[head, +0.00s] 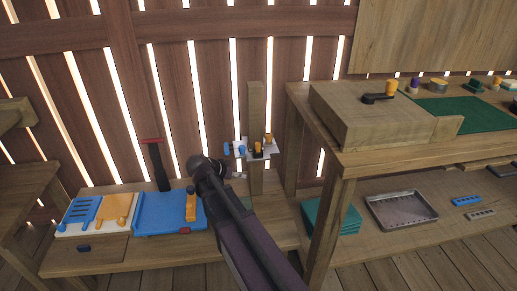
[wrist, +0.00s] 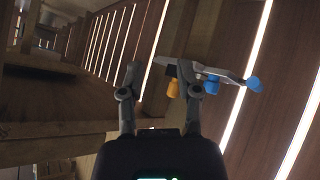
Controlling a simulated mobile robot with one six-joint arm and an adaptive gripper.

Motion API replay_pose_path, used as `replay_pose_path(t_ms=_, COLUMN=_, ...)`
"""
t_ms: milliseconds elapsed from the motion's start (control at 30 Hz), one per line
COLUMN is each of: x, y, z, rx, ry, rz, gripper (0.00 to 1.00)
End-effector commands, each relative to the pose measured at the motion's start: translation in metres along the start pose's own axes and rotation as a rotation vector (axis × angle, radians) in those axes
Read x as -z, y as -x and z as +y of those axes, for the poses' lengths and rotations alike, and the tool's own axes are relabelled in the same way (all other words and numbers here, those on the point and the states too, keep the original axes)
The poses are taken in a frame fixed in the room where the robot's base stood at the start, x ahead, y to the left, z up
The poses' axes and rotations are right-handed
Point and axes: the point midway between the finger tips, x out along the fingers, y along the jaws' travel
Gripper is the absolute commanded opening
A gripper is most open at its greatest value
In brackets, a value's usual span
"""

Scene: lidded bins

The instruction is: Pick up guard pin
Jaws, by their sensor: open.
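My gripper (wrist: 160,80) is open in the wrist view, its two dark fingers apart with nothing held between them. A small pale holder (wrist: 228,75) with pegs is beyond the right finger. An orange peg (wrist: 172,88) shows just left of that finger, and blue pegs (wrist: 253,84) show to its right. In the head view the holder (head: 245,154) is on a wooden post, with blue pegs (head: 227,148) at its left and orange ones (head: 268,138) at its right. I cannot tell which peg, if any, is the guard pin. My arm hides part of the low bench.
A blue lidded bin (head: 160,213) and a white tray (head: 66,229) with blue and orange pieces sit on the low bench. A higher workbench (head: 400,156) stands at right, with a metal tray (head: 402,222) on its lower shelf. A slatted wall is behind.

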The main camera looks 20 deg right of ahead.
Motion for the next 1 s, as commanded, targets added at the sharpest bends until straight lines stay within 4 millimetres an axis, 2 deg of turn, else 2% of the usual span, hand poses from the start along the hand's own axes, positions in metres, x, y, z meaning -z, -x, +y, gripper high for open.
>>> replay_pose_path(t_ms=33, x=0.016, y=0.001, z=-0.009, rx=-0.016, ry=-0.058, rz=0.060, gripper=0.44)
replay_pose_path(t_ms=200, x=0.056, y=0.010, z=-0.023, rx=-0.041, ry=-0.239, rz=0.242, gripper=0.44)
replay_pose_path(t_ms=400, x=0.081, y=0.020, z=-0.032, rx=-0.034, ry=-0.358, rz=0.369, gripper=0.44)
replay_pose_path(t_ms=833, x=0.086, y=0.022, z=-0.032, rx=-0.031, ry=-0.387, rz=0.397, gripper=0.44)
replay_pose_path(t_ms=1000, x=0.087, y=0.017, z=-0.031, rx=-0.032, ry=-0.386, rz=0.397, gripper=0.44)
